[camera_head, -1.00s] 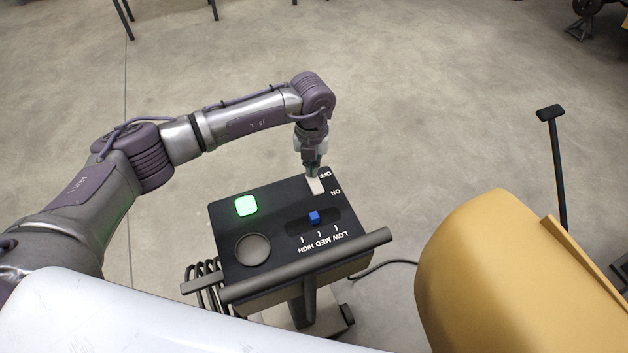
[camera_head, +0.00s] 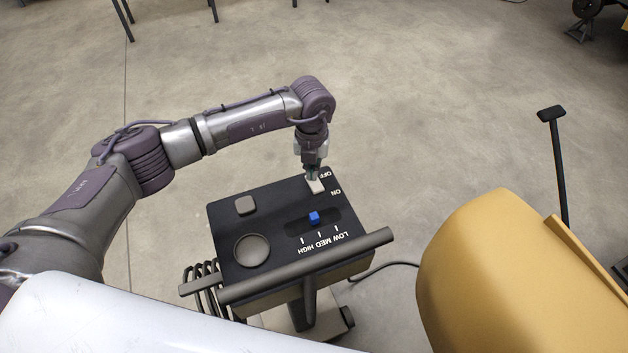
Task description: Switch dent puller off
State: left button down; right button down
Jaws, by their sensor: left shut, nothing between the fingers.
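The dent puller (camera_head: 283,250) is a dark box on a wheeled stand, with a handle bar along its near edge. The pale power switch (camera_head: 315,187) is beside the OFF and ON labels, at the far right of the panel. My left gripper (camera_head: 312,174) is shut and points down at the OFF end of the switch, touching or very close to it; the fingertips are small here. The blue slider (camera_head: 314,217) is near MED. My right gripper is not in view.
A yellow panel (camera_head: 520,270) stands at the right, with a black T-handled post (camera_head: 558,160) behind it. A white curved surface fills the lower left. A cable runs right from the puller.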

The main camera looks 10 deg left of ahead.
pick_arm(q)
jog(key=shift+r+p, duration=2.05)
jog(key=shift+r, duration=1.45)
jog(key=shift+s+f, duration=0.1)
jog(key=shift+f, duration=0.05)
